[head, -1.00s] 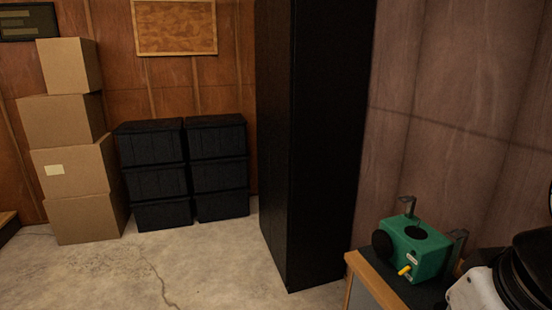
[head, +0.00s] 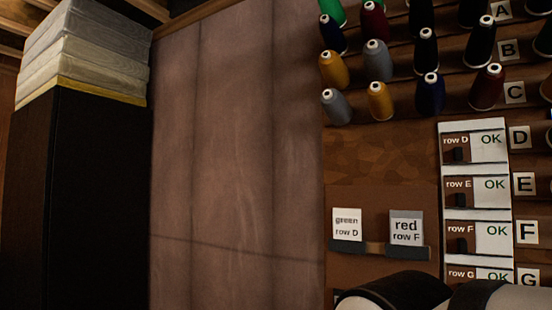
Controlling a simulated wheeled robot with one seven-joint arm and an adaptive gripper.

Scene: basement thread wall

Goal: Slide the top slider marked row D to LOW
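The row D slider (head: 458,155) is the top one in a column of sliders on a white-backed strip at the right of the head view. The row E slider (head: 459,199) and row F slider (head: 461,245) below also show OK. The row G slider (head: 462,273) is partly cut off by my arm. My arm shows at the bottom right; my gripper is not in view.
Thread cones (head: 378,101) stand on pegs on the wall above, in rows lettered A, B and C. Two cards, green row D (head: 347,225) and red row F (head: 406,228), sit in a dark holder left of the sliders. A tall black cabinet (head: 95,200) stands at the left.

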